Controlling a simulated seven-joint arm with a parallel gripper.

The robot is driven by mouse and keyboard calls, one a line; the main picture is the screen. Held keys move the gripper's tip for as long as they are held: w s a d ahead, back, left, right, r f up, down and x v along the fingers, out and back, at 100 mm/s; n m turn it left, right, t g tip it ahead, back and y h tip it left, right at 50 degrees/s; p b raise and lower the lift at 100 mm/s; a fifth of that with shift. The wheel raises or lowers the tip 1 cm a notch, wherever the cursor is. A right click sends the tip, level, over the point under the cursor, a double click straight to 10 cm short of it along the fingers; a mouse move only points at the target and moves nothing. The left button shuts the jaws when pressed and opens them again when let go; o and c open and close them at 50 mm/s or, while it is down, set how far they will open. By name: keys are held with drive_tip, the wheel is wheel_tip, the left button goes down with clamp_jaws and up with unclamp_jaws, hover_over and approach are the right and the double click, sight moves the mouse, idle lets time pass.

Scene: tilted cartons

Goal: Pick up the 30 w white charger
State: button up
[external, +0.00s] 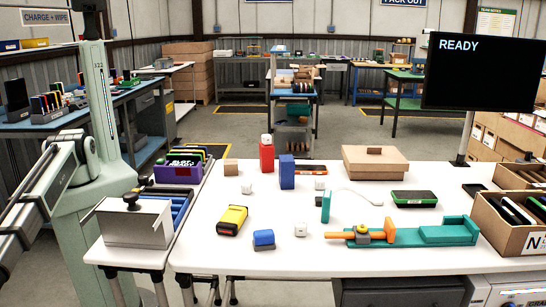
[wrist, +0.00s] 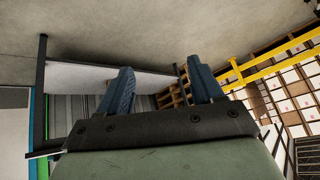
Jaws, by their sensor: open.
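Several small white cubes that look like chargers are on the white table in the external view. One white cube (external: 300,230) stands near the front middle, right of a blue block. Another white cube (external: 246,188) stands farther back on the left, and a third white cube (external: 266,139) sits on top of a red block. A white piece (external: 320,184) shows behind the teal upright. I cannot read any wattage, so I cannot tell which is the 30 W one. My gripper (wrist: 163,88) is open and empty in the wrist view, with no charger between its fingers; it is outside the external view.
A yellow-and-black device (external: 232,220), blue block (external: 263,240), tall blue box (external: 287,172) and red block (external: 267,158) stand around the cubes. A teal fixture with an orange rod (external: 437,232) lies front right. Cartons (external: 512,224) line the right edge. The front-left tabletop is clear.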

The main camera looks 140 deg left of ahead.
drive_tip(key=w+a+r+t+y, duration=0.1)
drive_tip(key=w+a+r, duration=0.55)
drive_tip(key=w, duration=0.35)
drive_tip(key=w+a+r, duration=0.6)
drive_tip(key=w+a, duration=0.1)
drive_tip(key=w, duration=0.3)
drive_tip(key=w+a+r+n+y, duration=0.15)
drive_tip(key=w+a, duration=0.25)
drive_tip(key=a, duration=0.7)
drive_tip(key=w+a+r+y, duration=0.1)
drive_tip(key=w+a+r, duration=0.2)
drive_tip(key=a, duration=0.7)
drive_tip(key=w+a+r+n+y, duration=0.15)
drive_tip(key=w+a, duration=0.25)
drive_tip(key=a, duration=0.7)
drive_tip(key=s+a+r, duration=0.1)
drive_tip(key=a+r, duration=0.2)
drive_tip(key=a, duration=1.6)
drive_tip(key=n+g+y, duration=0.3)
drive_tip(key=n+g, duration=0.1)
drive_tip(key=n, duration=0.2)
approach(320, 179)
drive_tip(key=f, duration=0.6)
drive_tip(key=s+a+f, duration=0.1)
drive_tip(key=f, duration=0.3)
drive_tip(key=c, duration=1.1)
